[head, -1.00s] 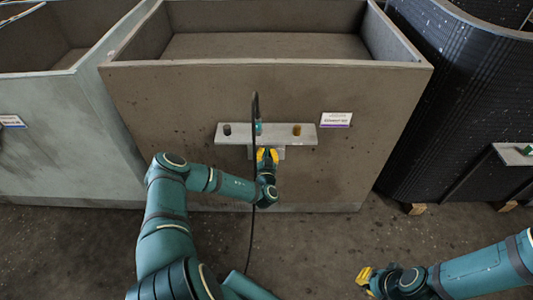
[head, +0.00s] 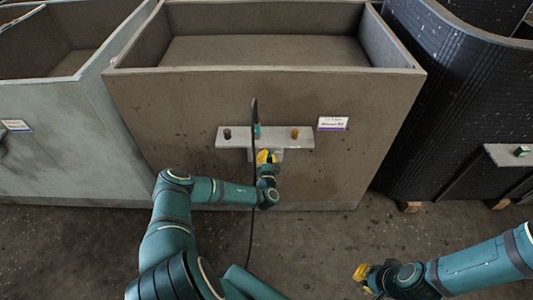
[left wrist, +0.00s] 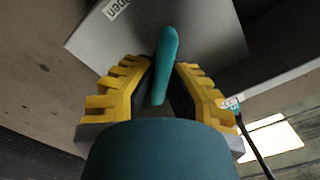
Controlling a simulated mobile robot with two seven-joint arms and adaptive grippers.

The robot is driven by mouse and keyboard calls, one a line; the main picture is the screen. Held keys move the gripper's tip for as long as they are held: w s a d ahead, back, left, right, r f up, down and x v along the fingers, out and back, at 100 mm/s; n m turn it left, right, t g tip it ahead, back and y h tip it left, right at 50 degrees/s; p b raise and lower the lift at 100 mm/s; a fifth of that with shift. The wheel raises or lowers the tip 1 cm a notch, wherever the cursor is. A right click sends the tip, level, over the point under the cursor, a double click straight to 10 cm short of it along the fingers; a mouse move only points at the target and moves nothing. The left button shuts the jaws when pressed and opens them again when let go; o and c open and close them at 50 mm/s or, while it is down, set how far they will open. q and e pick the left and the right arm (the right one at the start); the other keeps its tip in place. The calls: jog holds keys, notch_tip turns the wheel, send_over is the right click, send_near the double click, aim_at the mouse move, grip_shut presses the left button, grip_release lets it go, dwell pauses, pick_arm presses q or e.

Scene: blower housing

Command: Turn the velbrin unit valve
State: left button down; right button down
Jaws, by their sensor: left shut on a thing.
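The valve's teal handle (left wrist: 164,62) stands between the two yellow fingers of my left gripper (left wrist: 160,85) in the left wrist view, and the gripper is shut on it. The handle leans slightly from the vertical of that picture. A grey plate (left wrist: 215,40) lies behind it, with a label reading "open" (left wrist: 115,8). In the head view my left gripper (head: 265,157) is at the bracket on the brown housing's front, just below a teal piece (head: 257,131). My right gripper (head: 361,274) is low at the right, away from the housing; its finger opening is unclear.
A black cable (head: 251,225) hangs in front. A grey bin and a black ribbed unit (head: 440,100) flank it.

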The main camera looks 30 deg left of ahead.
pick_arm(q)
jog(key=shift+m+p, duration=0.45)
jog(key=shift+m, duration=0.45)
jog(key=m+p, duration=0.1)
jog(key=m, duration=0.1)
jog(key=shift+m, duration=0.4)
jog(key=shift+w+f+m+p, duration=0.15)
jog(key=shift+m+p, duration=0.3)
jog(key=shift+m, duration=0.5)
jog(key=shift+s+f+m+p, duration=0.15)
jog(key=shift+m+p, duration=0.3)
jog(key=shift+m, duration=0.5)
jog(key=shift+w, duration=0.1)
jog(key=c, duration=1)
grip_release()
jog(key=shift+f, duration=0.1)
jog(key=shift+d, duration=0.1)
jog(key=v, duration=1.2)
